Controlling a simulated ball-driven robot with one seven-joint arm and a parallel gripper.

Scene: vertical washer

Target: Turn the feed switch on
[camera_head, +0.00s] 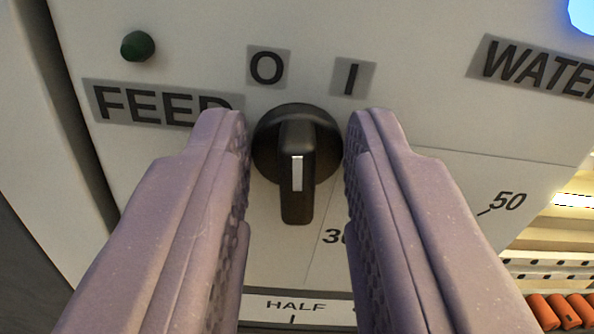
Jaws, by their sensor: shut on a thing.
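The feed switch (297,205) is a black round knob with a raised bar handle and a white stripe. Its bar stands nearly upright in the picture, with the stripe on its lower half. The marks "O" (266,67) and "I" (352,77) sit above it, "O" up and slightly left, "I" up and right. The "FEED" label (145,104) is at left, its end partly hidden by the left finger. My gripper (298,130) is shut on the switch, with one purple-grey finger on each side of its round body.
A dark green round lamp (138,45) is above the "FEED" label. A "WATER" label (535,65) and a glowing blue light (583,14) are at right. A dial scale with "50" (508,201) and "HALF" (296,306) lies below. Orange cylinders (560,311) show at lower right.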

